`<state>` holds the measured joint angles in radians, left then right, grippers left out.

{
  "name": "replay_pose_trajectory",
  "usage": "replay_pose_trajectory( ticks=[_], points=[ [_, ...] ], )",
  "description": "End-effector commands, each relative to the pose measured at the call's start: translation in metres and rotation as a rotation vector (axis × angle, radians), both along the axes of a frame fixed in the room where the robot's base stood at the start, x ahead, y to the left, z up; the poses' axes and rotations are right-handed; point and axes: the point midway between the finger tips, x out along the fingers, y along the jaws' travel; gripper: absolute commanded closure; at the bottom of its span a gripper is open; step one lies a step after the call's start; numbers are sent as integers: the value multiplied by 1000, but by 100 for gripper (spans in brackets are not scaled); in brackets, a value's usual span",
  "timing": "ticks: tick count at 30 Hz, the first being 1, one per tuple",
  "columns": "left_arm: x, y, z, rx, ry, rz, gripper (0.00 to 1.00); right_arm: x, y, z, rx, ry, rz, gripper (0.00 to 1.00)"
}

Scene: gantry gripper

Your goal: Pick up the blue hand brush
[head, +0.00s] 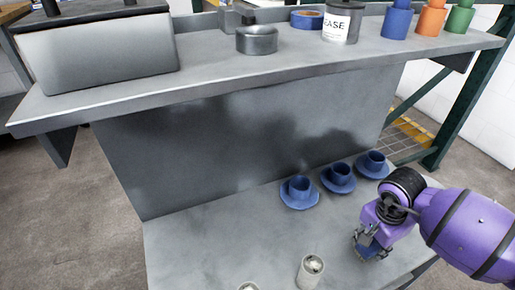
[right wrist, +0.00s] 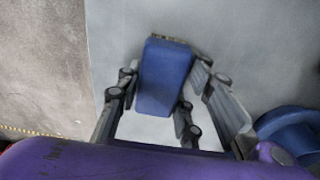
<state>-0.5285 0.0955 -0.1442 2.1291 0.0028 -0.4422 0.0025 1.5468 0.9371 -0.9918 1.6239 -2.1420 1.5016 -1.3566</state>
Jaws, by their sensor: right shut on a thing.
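The blue hand brush (right wrist: 166,75) shows in the right wrist view as a blue block with a thin brownish strip at its far end. It lies between the two fingers of my right gripper (right wrist: 160,100), which is shut on it. In the head view my right gripper (head: 372,247) is low over the right part of the lower grey surface, and a bit of the blue brush (head: 365,240) shows at its fingers. I cannot tell whether the brush touches the surface. My left gripper is not in view.
Several blue cups on saucers (head: 299,191) stand in a row behind my right gripper on the lower surface (head: 220,240). A pale cylinder (head: 310,271) stands at the front. The upper shelf (head: 215,72) carries a grey box, tins and coloured cylinders. The lower surface's left part is clear.

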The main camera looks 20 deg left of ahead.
Motion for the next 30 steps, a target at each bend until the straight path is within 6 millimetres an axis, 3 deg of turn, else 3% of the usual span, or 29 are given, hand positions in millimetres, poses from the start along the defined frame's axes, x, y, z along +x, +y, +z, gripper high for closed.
replay_pose_trajectory(
  ticks=[8,16,25,30],
  points=[
    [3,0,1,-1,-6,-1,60,0,0,5,1,-1,0,93],
    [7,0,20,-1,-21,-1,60,1,0,44,0,-6,0,93],
    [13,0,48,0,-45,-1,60,-50,4,102,-1,-5,3,93],
    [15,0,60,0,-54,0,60,-88,7,115,0,-1,3,93]
  ],
)
